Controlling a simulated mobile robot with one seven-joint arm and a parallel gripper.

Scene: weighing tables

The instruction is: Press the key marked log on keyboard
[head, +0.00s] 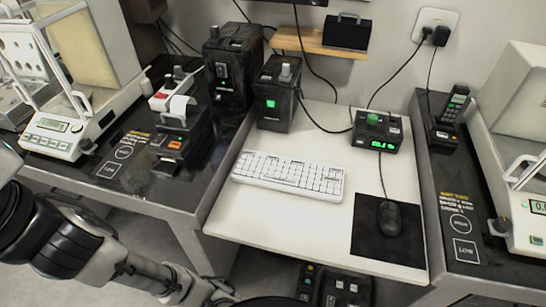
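The white keyboard (288,176) lies flat on the pale lower desk (235,222) in the middle, slightly turned. Its key labels are too small to read, so I cannot tell which key is marked log. Nothing covers the keyboard. My arm crosses the lower left, in front of the left table and below the keyboard. My gripper cannot be made out; the arm runs down to the bottom edge of the picture.
A black mouse (390,218) sits on a black mat (366,240) right of the keyboard. Behind stand a black box with a green light (276,103) and a small device with a green display (377,133). Dark tables with balances flank the desk. Cables hang behind.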

